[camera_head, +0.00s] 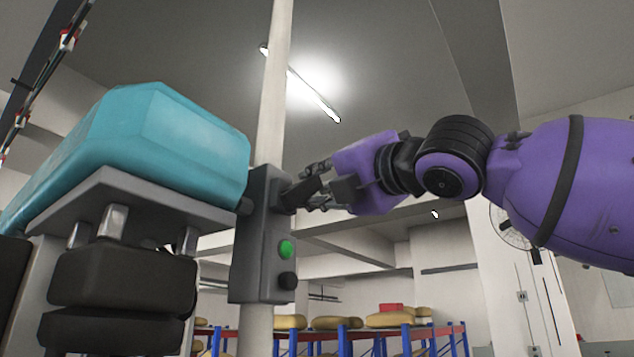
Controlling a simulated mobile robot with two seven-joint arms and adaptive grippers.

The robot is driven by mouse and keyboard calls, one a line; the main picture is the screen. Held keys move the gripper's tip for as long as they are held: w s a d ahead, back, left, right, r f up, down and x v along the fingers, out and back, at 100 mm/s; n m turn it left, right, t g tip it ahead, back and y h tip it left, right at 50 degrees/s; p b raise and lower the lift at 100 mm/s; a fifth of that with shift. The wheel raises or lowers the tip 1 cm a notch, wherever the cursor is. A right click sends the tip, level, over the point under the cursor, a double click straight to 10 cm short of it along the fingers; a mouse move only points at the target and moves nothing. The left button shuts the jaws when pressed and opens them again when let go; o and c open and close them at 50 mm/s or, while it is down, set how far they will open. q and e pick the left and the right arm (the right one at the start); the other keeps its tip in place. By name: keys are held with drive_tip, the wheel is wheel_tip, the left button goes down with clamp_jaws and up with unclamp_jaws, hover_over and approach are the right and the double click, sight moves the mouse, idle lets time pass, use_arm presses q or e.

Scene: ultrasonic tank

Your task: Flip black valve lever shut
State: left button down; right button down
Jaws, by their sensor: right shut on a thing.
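A grey control box (262,260) is fixed at a pale upright pole, below and right of a large teal housing (165,135). A black lever (298,194) sticks out to the right from the box's upper part. A green button (286,250) and a black knob (287,281) sit below it on the same face. My purple right gripper (318,187) comes in from the right and is shut on the black lever. Its fingers hide part of the lever. My left gripper is not in view.
The pale pole (273,90) runs up behind the box. Dark rounded blocks (120,285) hang under the teal housing. A blue and orange rack (380,338) with yellowish rounded goods stands far behind. The space below my right arm looks clear.

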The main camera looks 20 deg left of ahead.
drive_tip(key=m+h, duration=0.1)
drive_tip(key=m, duration=0.3)
drive_tip(key=shift+w+f+h, duration=0.2)
drive_tip(key=shift+f+h, duration=0.2)
drive_tip(key=shift+w+f+m+g+h, duration=0.15)
drive_tip(key=shift+f+m+h, duration=0.2)
drive_tip(key=shift+m, duration=0.8)
drive_tip(key=shift+s+f+m+g+h, duration=0.1)
drive_tip(key=shift+f+m+g+h, duration=0.2)
drive_tip(key=shift+m, duration=0.85)
drive_tip(key=c, duration=1.5)
unclamp_jaws()
drive_tip(key=shift+d+r, duration=0.1)
drive_tip(key=shift+c, duration=0.2)
drive_tip(key=v, duration=1.2)
